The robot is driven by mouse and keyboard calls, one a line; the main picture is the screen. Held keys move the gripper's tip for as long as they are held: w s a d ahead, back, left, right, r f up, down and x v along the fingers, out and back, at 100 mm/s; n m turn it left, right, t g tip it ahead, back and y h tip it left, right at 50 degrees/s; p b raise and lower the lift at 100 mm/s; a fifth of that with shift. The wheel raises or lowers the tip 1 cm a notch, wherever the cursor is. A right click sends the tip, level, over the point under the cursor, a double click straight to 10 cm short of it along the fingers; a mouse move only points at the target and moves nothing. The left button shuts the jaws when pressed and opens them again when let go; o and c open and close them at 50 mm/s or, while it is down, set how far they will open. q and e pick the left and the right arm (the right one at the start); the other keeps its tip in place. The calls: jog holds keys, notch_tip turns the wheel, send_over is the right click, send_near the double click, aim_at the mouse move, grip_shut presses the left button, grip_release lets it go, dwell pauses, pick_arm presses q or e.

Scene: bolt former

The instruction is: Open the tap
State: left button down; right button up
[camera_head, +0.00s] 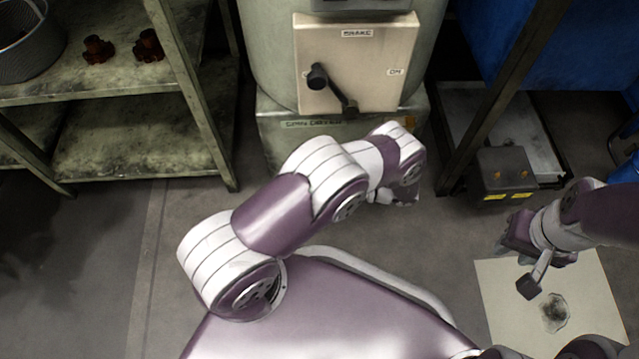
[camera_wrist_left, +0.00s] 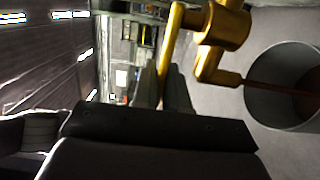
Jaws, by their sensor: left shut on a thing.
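The brass-yellow tap (camera_wrist_left: 222,30) shows in the left wrist view, with a long handle (camera_wrist_left: 168,48) reaching down between my left gripper's fingers. My left gripper (camera_wrist_left: 164,95) is shut on that handle. A thin reddish-brown streak (camera_wrist_left: 262,85) runs from the tap's spout into a grey round bucket (camera_wrist_left: 262,112). In the head view the tap is not visible, and my left gripper (camera_head: 404,196) is small and mostly hidden by its own wrist, low before the machine. My right gripper (camera_head: 505,243) hangs at the right; its fingers are too unclear to tell their state.
The machine's box (camera_head: 352,60) with a black lever (camera_head: 333,90) stands ahead. A metal shelf (camera_head: 110,120) is at the left. A dark box (camera_head: 505,172) stands at the right, near a stained pale sheet (camera_head: 587,300) on the floor. Left floor is clear.

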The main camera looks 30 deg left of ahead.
pick_arm(q)
jog(key=shift+w+g, duration=0.1)
jog(key=shift+g, duration=0.2)
jog(key=c, duration=1.2)
grip_release()
jog(key=shift+c, duration=0.2)
